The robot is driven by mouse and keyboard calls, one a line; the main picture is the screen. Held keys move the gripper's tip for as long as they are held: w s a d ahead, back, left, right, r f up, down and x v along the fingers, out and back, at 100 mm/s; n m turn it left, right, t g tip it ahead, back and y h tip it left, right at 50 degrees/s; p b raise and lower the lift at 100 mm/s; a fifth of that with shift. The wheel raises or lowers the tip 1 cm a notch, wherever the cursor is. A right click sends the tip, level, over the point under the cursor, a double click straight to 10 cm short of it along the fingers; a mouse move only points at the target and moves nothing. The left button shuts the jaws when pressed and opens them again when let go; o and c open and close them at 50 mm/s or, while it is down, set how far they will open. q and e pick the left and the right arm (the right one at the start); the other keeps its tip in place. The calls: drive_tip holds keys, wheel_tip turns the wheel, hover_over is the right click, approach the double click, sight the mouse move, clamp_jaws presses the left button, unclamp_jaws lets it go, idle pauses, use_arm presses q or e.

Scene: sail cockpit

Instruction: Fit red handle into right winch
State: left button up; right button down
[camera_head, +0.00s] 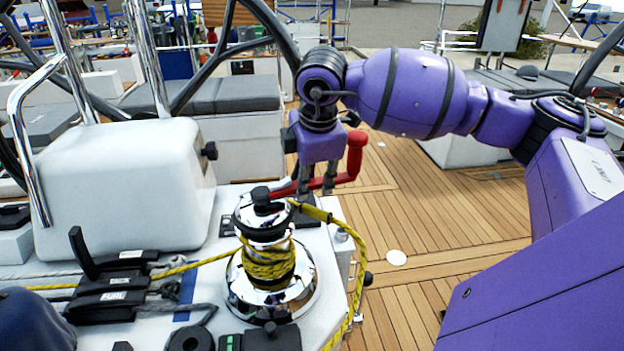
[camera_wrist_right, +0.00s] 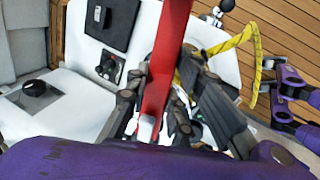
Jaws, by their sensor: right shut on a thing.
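The red handle (camera_head: 354,158) is held in my right gripper (camera_head: 318,186), behind and a little right of the winch in the head view. Its grip stands up, and its arm runs left toward the winch top. In the right wrist view the red handle (camera_wrist_right: 164,70) passes between the fingers of my right gripper (camera_wrist_right: 165,105). The chrome winch (camera_head: 270,285) stands upright on the white deck top, with yellow rope wound around its drum. The handle's far end is partly hidden by the winch top; I cannot tell whether they touch.
Yellow rope (camera_head: 357,262) hangs down the right side of the white cockpit top. Black rope clutches (camera_head: 112,295) lie left of the winch. A white housing (camera_head: 125,185) with a chrome rail stands behind them. The wooden deck (camera_head: 430,215) to the right is mostly clear.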

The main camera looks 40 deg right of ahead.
use_arm(q)
drive_tip(key=shift+s+f+b, duration=0.2)
drive_tip(key=shift+f+b, duration=0.1)
drive_tip(key=shift+f, duration=0.05)
use_arm(e)
drive_tip(key=shift+f, duration=0.4)
drive_tip(key=c, duration=1)
unclamp_jaws()
use_arm(q)
drive_tip(key=shift+r, duration=0.1)
use_arm(e)
drive_tip(key=shift+r+p, duration=1.15)
drive_tip(key=shift+r, duration=1.3)
use_arm(q)
drive_tip(key=w+r+p, duration=0.2)
drive_tip(key=w+r, duration=0.1)
drive_tip(key=r, duration=0.2)
drive_tip(key=shift+r+t, duration=0.15)
drive_tip(key=shift+t, duration=0.25)
use_arm(e)
drive_tip(key=shift+r, duration=2.1)
use_arm(q)
drive_tip(key=shift+w, duration=0.15)
